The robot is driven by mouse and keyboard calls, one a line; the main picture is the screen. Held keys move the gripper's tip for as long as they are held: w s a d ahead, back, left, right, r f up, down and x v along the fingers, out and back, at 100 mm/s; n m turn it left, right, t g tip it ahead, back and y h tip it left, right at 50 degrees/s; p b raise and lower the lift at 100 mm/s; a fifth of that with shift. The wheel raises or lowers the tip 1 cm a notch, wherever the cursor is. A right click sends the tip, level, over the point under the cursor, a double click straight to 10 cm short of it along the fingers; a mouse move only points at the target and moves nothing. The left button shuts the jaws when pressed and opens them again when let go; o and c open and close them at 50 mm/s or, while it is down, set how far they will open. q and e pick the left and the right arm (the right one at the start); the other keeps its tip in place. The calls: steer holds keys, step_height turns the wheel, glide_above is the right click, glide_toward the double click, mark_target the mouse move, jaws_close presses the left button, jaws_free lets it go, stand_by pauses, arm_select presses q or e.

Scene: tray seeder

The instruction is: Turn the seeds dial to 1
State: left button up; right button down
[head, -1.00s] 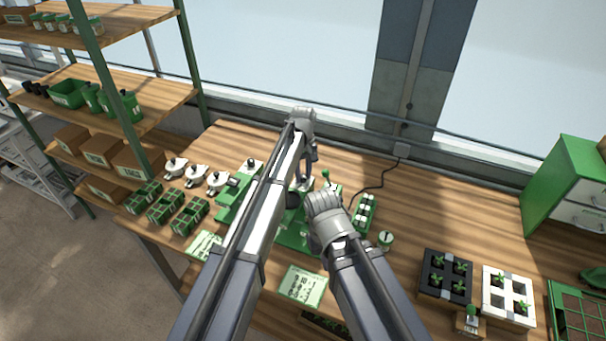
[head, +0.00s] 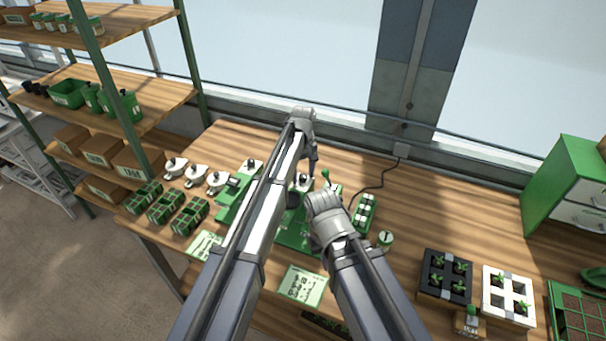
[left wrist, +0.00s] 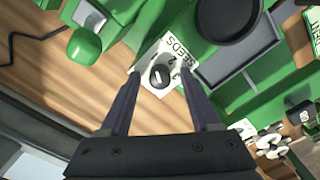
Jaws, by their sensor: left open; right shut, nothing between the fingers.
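The seeds dial (left wrist: 160,75) is a round black knob with a pale mark, on a white plate lettered SEEDS (left wrist: 172,47) on the green seeder. I cannot tell for sure which number its mark points at. In the head view the dial (head: 304,181) shows just below my left gripper (head: 313,168). In the left wrist view, my left gripper (left wrist: 161,100) is open, its two fingers on either side of the dial in the picture, apart from it. My right gripper (head: 322,203) is shut and empty in front of the seeder; its fingertips are mostly hidden.
A green knob (left wrist: 84,46) stands close by the dial plate. A black round cup (left wrist: 233,18) sits on the seeder. A black planter (head: 446,291) stands right. The table behind the seeder is clear.

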mark_target(303, 175)
arm_select(q)
steer(key=shift+r, duration=0.1)
step_height(303, 175, up, 8)
steer(key=p, duration=0.8)
steer(key=shift+f, duration=0.2)
steer(key=s+a+m, duration=0.3)
steer(key=s+a, duration=0.5)
steer(key=s, duration=0.6)
steer(key=s+a+m, duration=0.2)
steer(key=s+a, duration=0.7)
steer(key=s, duration=0.5)
steer(key=s+d+f+m+y+b, duration=0.1)
steer(key=s+d+f+m+b, duration=0.3)
steer(key=d+f+b, duration=0.3)
steer(key=d+b, duration=0.1)
steer(key=d, duration=0.3)
steer(key=shift+s+d+f, duration=0.2)
steer(key=shift+s+f, duration=0.05)
steer(key=shift+f, duration=0.05)
